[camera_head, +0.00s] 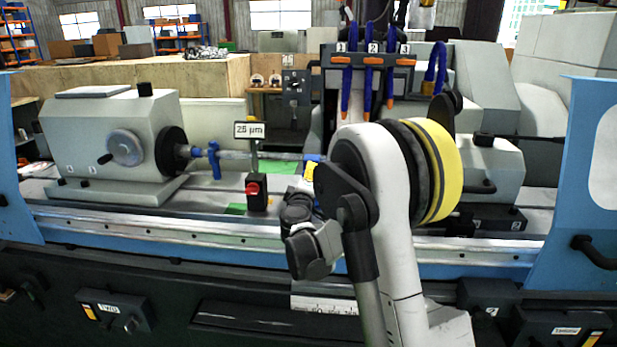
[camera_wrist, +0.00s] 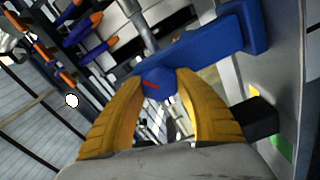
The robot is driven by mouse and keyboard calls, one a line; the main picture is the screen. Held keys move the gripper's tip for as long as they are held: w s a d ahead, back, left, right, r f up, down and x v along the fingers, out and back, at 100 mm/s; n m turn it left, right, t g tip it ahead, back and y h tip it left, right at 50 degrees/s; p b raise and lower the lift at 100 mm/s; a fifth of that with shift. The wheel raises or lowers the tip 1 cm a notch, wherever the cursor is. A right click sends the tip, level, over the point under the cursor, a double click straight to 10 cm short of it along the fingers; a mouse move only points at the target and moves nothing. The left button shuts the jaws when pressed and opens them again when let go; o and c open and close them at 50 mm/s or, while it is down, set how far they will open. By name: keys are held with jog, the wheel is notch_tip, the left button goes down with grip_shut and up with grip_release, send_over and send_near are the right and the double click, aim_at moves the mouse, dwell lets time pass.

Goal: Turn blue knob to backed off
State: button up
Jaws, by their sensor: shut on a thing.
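The blue knob (camera_wrist: 153,84) shows in the wrist view as a small faceted blue piece with a red line on its face. It sits at the lower left end of a blue bracket (camera_wrist: 205,48). My gripper (camera_wrist: 160,96) has its two yellow fingers on either side of the knob, shut on it. In the head view my gripper (camera_head: 309,172) is at the middle of the machine, mostly hidden by my arm. A bit of blue (camera_head: 313,157) shows above its yellow finger there. The red line slants slightly down to the right in the wrist view.
A grey headstock (camera_head: 110,140) stands at the left, with a horizontal shaft (camera_head: 240,154) running right. A sign reading "25 µm" (camera_head: 249,130) stands above a red button box (camera_head: 256,190). Blue hoses with orange nozzles (camera_head: 370,75) hang behind my arm.

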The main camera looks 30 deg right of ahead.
jog(key=n, duration=0.5)
jog(key=shift+f+n, duration=0.15)
jog(key=shift+n, duration=0.15)
jog(key=n, duration=0.4)
jog(key=shift+n+b, duration=0.3)
jog(key=shift+n, duration=0.1)
jog(key=o, duration=1.2)
jog(key=v, duration=1.2)
